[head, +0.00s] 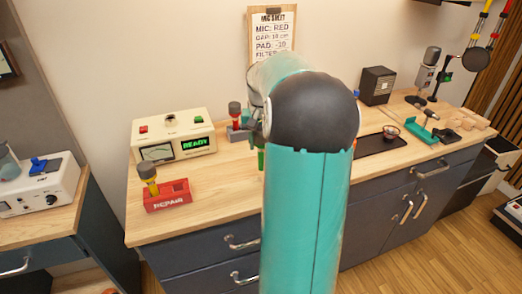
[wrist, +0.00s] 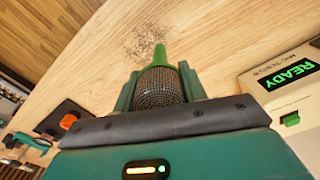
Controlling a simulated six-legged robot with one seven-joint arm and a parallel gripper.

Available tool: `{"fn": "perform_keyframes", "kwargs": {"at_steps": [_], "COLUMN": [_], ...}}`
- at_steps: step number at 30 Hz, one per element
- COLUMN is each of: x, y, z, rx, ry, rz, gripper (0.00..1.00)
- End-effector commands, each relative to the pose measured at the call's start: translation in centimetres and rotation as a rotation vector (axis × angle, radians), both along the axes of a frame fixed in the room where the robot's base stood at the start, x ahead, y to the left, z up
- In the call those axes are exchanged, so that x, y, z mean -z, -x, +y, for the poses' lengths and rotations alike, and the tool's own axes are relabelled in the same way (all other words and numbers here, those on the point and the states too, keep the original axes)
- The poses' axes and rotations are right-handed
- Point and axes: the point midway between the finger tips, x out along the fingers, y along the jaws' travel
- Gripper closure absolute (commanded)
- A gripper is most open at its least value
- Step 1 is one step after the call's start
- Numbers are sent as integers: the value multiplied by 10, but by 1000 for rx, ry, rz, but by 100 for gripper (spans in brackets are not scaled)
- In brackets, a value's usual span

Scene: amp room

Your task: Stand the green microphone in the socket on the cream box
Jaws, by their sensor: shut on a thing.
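The green microphone (wrist: 160,86) shows in the wrist view with its dark mesh head between the fingers of my gripper (wrist: 159,82) and its green handle pointing away. My gripper is shut on it. In the head view my arm hides most of the gripper and microphone; only a bit of green shows beside the arm. The cream box (head: 196,131) stands at the back left of the worktop, with a lit READY display and a small dark socket (head: 170,117) on top. It also shows at the right of the wrist view (wrist: 262,82), apart from the microphone.
A red REPAIR box (head: 168,199) holds a yellow microphone (head: 149,177) in front of the cream box. A red-banded microphone (head: 235,112) stands right of it. A dark tray (head: 378,143) and a black box (head: 376,86) are farther right. Bare wood lies between.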

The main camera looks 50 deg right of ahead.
Motion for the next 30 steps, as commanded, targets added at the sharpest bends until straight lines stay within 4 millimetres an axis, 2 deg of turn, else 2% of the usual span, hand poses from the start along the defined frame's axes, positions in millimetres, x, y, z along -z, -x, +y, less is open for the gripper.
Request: {"fn": "perform_keyframes", "kwargs": {"at_steps": [1,6,18,19,21,22,30], "x": [6,31,37,37,37,37,36], "y": [-5,-3,-3,-2,-2,-2,-2], "z": [-2,-1,-1,-1,-1,-1,-1], "rx": [0,-1,0,0,0,0,0], "ry": [-3,-1,-1,-1,-1,-1,-1], "rz": [0,1,1,1,1,1,1], "gripper": [89,89,89,54,40,36,36]}}
